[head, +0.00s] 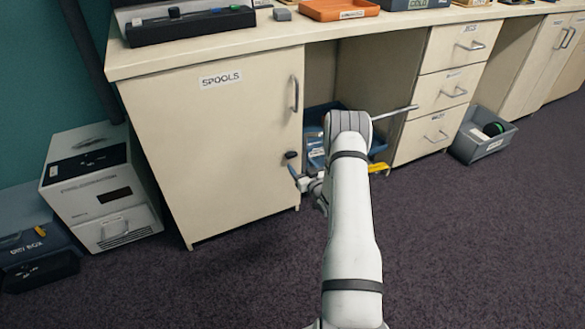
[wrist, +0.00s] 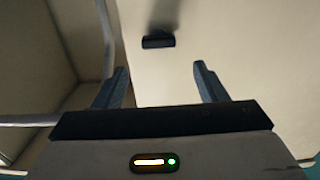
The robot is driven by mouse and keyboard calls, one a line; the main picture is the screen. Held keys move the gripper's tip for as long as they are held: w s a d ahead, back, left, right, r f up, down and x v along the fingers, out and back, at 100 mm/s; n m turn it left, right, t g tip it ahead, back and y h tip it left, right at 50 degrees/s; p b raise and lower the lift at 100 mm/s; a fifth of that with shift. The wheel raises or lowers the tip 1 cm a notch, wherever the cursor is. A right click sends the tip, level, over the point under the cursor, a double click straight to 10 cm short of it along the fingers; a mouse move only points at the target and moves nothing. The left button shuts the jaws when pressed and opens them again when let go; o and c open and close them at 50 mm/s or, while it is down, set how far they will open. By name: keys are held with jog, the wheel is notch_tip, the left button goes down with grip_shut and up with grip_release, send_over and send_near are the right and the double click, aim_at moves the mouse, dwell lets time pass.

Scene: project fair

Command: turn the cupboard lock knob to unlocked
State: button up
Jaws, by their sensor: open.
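The cupboard (head: 225,145) has a cream door labelled SPOOLS, which looks shut. Its small dark lock knob (head: 291,155) sits near the door's right edge, below the vertical handle (head: 295,94). In the wrist view the knob (wrist: 158,41) shows as a dark bar lying across the picture, in line with the gap between my fingers. My gripper (wrist: 163,80) is open and empty, with its fingertips apart from the knob. In the head view my gripper (head: 297,176) is just below the knob, partly hidden by my arm. No lock marking is legible.
A blue bin (head: 315,115) stands in the open bay right of the cupboard, partly behind my arm. Drawers (head: 442,92) with bar handles and a grey bin (head: 483,145) are further right. A white box-shaped machine (head: 100,190) stands left. The carpet in front is clear.

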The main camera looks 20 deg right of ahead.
aim_at(293, 157)
jog(key=w, duration=0.2)
jog(key=w+f+b, duration=0.1)
jog(key=w, duration=0.1)
jog(key=w+b, duration=0.1)
jog(key=w, duration=0.2)
jog(key=shift+w+f, duration=0.1)
jog(key=shift+f, duration=0.2)
